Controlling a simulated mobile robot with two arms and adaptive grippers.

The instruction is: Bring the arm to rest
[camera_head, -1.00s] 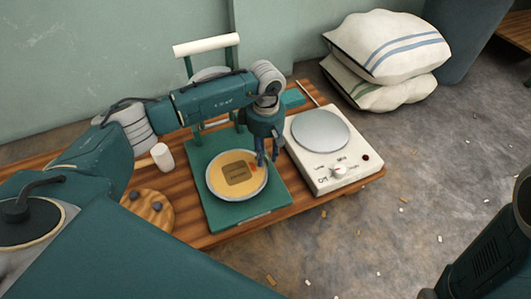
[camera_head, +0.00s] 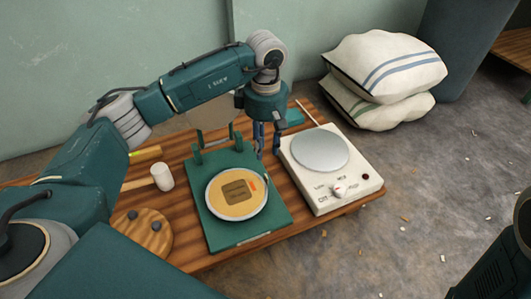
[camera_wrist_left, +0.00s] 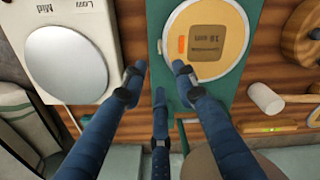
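My left gripper (camera_head: 267,140) hangs fingers down beyond the disc, near the gap between the green press base and the white dial unit. In the left wrist view its blue fingers (camera_wrist_left: 158,70) are spread with nothing between them. A round yellow disc (camera_head: 225,203) with a brown label and an orange mark lies on the green press base (camera_head: 232,237). A pale panel (camera_head: 215,118) shows behind the base, partly hidden by my left arm. A dark part of my own body shows at the lower right; my right gripper is not visible.
The white dial unit (camera_head: 327,190) with a round grey plate stands right of the press. A mallet (camera_head: 162,178) and a wooden disc with dark knobs (camera_head: 145,236) lie left. All rest on a wooden board (camera_head: 196,258). Striped cushions (camera_head: 385,65) are stacked behind; floor at right is mostly clear.

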